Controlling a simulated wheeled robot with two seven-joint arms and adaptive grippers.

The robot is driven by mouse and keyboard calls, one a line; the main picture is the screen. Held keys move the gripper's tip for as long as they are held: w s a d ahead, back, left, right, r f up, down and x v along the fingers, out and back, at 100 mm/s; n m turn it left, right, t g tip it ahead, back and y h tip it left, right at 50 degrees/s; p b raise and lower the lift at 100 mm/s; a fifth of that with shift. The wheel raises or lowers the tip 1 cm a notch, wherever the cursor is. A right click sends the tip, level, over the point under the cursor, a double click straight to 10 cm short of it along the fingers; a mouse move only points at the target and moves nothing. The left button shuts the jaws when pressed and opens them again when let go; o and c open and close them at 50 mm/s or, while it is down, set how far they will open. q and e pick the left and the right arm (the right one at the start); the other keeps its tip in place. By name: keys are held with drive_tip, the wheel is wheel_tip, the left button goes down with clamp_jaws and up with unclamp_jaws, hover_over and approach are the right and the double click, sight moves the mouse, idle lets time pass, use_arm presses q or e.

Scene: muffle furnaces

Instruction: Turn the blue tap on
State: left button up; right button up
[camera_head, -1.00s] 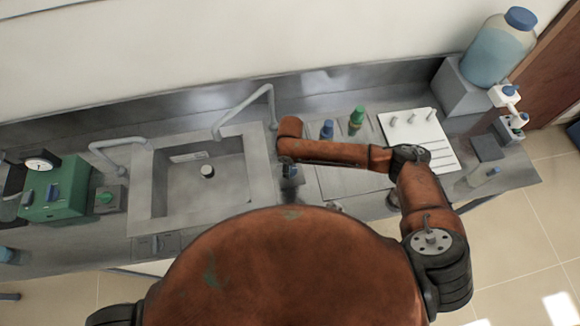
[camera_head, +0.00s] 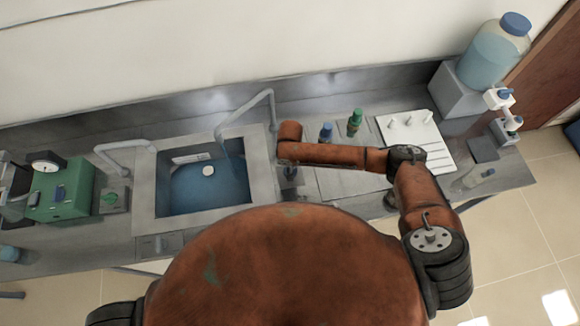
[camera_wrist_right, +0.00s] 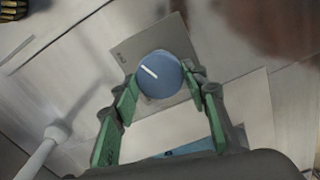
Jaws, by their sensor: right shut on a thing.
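The blue tap knob (camera_wrist_right: 160,74) is round with a white line mark and sits on a grey plate in the right wrist view. My right gripper (camera_wrist_right: 163,86) has its green fingers on both sides of the knob, shut on it. In the head view, the knob and gripper are largely hidden under my right forearm, right of the sink (camera_head: 265,178). A grey bent spout (camera_head: 245,103) arches over the sink, with a bluish streak below its outlet. Blue water (camera_head: 195,190) covers the basin floor. My left gripper is not in view.
Blue-capped (camera_head: 326,131) and green-capped (camera_head: 355,121) bottles and a white rack (camera_head: 418,138) stand to the right.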

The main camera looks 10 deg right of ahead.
drive_tip(key=shift+n+p, duration=0.55)
drive_tip(key=shift+n, duration=0.65)
drive_tip(key=o, duration=1.2)
drive_tip(key=shift+c, duration=0.2)
drive_tip(key=shift+r, duration=0.2)
wheel_tip(320, 180, up, 12)
drive_tip(key=shift+f, duration=0.2)
drive_tip(key=shift+a, duration=0.1)
